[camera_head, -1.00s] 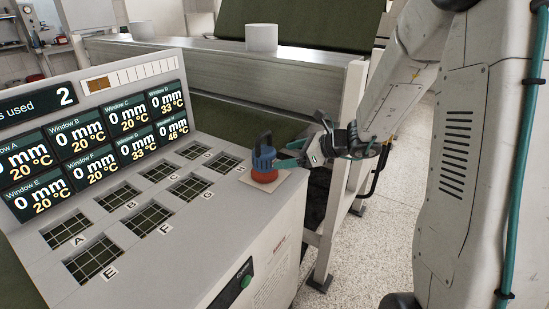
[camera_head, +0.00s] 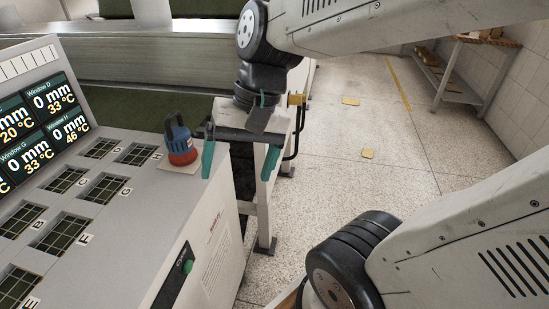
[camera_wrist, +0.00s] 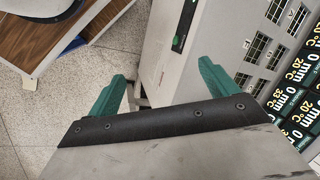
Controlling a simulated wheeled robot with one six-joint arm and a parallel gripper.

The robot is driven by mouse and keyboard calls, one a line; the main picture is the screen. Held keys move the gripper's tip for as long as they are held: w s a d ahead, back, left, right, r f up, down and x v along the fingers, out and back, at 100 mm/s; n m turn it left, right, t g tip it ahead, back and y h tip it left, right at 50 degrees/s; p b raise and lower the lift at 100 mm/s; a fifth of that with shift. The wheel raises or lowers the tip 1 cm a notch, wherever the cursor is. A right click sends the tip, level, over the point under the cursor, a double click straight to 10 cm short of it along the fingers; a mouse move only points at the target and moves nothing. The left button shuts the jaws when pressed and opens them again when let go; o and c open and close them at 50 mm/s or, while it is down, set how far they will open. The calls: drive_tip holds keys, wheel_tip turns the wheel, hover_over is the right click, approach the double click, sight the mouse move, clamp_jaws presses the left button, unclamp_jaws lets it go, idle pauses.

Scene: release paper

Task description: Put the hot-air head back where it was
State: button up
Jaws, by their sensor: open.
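The hot-air head (camera_head: 180,142), with a blue top and an orange-red base, stands upright on a small beige pad (camera_head: 182,169) at the right end of the white panel top (camera_head: 150,215). My gripper (camera_head: 239,166) is just right of it in the head view, teal fingers spread wide and pointing down, with nothing between them. The left finger appears close to the hot-air head; I cannot tell whether they touch. In the wrist view, my open fingers (camera_wrist: 162,82) face the cabinet's side and the floor, and the hot-air head does not show.
Lettered grid windows (camera_head: 103,189) and a sloped display (camera_head: 40,105) lie left of the hot-air head. A metal-topped machine (camera_head: 150,70) stands behind. The floor (camera_head: 340,170) to the right is largely clear, with a shelf (camera_head: 470,75) at the far right.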

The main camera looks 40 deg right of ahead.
drive_tip(key=s+d+r+n+t+h, duration=0.1)
drive_tip(key=s+d+n+h, duration=0.2)
drive_tip(key=s+d+n, duration=0.1)
drive_tip(key=shift+s+d+r+n+h, duration=0.2)
drive_tip(key=shift+s+n+h, duration=0.2)
drive_tip(key=shift+s, duration=0.2)
idle(0.9)
